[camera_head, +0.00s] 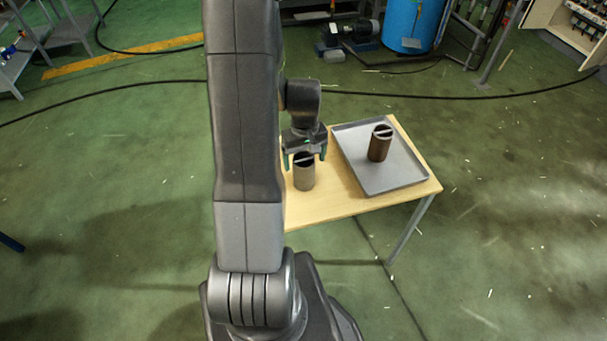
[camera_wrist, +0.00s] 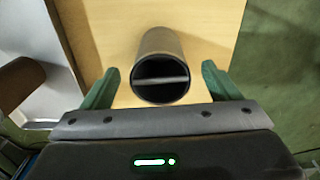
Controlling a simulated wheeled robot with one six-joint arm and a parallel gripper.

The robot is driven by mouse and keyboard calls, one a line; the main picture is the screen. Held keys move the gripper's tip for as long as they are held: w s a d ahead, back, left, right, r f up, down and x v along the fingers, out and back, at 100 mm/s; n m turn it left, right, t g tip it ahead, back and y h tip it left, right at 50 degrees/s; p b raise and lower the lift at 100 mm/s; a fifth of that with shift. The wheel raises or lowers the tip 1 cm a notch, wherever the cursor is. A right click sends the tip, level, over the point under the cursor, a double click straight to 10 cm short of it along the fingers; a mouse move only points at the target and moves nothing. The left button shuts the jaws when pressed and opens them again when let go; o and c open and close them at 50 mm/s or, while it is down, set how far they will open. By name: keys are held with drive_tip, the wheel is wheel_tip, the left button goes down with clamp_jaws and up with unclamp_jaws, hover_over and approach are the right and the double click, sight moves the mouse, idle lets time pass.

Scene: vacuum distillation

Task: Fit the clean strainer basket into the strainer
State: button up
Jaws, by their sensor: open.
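A grey cylindrical basket (camera_head: 304,174) stands upright on the wooden table, with a bar across its open top. A brown, dirty-looking basket (camera_head: 380,143) of like shape stands on the grey tray to its right. My gripper (camera_head: 306,156) is open and points down just above the grey basket. In the wrist view the grey basket (camera_wrist: 161,72) lies between the two green fingers of my gripper (camera_wrist: 161,88), with gaps on both sides. The brown basket (camera_wrist: 22,80) shows at the left edge there. I cannot make out the strainer in either view.
The grey tray (camera_head: 400,180) with a raised rim covers the right part of the wooden table (camera_head: 335,206). A blue tank (camera_head: 412,25) and a pump (camera_head: 352,32) stand behind. A black hose (camera_head: 440,96) crosses the green floor behind the table.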

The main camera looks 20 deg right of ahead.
drive_tip(key=shift+w+f, duration=0.15)
drive_tip(key=shift+f, duration=0.95)
drive_tip(key=shift+w+f, duration=0.15)
drive_tip(key=shift+f, duration=0.95)
drive_tip(key=shift+c, duration=0.4)
drive_tip(key=c, duration=1.1)
